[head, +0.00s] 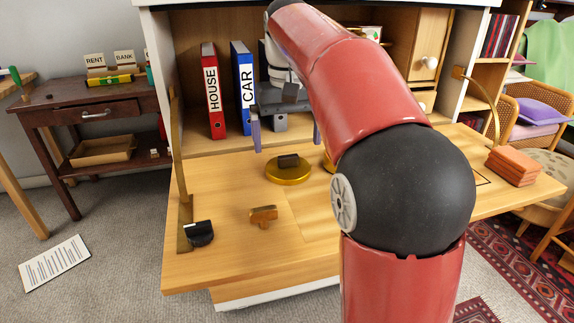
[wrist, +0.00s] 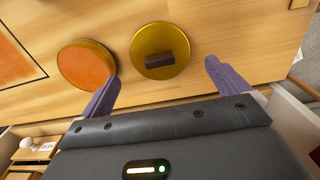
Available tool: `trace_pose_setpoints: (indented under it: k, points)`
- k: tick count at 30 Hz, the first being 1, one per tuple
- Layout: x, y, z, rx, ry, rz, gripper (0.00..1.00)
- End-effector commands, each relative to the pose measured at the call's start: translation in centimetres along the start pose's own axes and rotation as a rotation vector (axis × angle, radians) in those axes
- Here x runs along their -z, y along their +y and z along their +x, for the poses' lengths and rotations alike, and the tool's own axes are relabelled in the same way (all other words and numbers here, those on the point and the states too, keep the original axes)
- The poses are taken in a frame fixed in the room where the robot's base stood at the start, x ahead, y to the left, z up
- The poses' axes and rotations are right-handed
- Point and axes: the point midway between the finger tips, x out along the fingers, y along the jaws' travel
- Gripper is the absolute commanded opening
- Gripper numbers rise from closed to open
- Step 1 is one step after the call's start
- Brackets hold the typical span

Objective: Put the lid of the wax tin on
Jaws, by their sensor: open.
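The lid (head: 289,176) is a round gold disc with a dark block handle on top, lying flat on the wooden desk flap. In the wrist view the lid (wrist: 150,71) sits between and just beyond my fingertips. The wax tin (wrist: 86,66) is an open gold-rimmed round tin with orange wax, left of the lid there and apart from it. In the head view only a sliver of the tin (head: 328,163) shows beside my arm. My gripper (head: 286,136) is open and empty above the lid, its purple fingers (wrist: 162,73) spread wide, not touching it.
A black object (head: 199,234) and a brown wooden piece (head: 263,214) lie on the flap's front left. Red HOUSE (head: 212,90) and blue CAR (head: 243,88) binders stand behind. Terracotta slabs (head: 513,166) are stacked at right. The flap's front middle has free room.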

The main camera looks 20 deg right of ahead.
Motion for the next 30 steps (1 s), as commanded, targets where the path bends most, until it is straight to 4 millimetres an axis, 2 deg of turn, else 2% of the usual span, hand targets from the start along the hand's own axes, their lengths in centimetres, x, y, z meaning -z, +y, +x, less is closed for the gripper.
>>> trace_pose_setpoints:
  k: [6,9,18,26,30]
  points:
    - [-0.2,-0.1,3.5,0.0,-0.003,-0.001,1.0]
    - [-0.2,0.0,4.5,0.0,-0.001,0.0,1.0]
    - [-0.1,0.0,4.9,0.0,0.001,0.0,1.0]
    - [-0.1,0.0,4.9,0.0,0.0,0.0,0.66]
    - [-0.1,0.0,4.9,0.0,0.0,0.0,0.63]
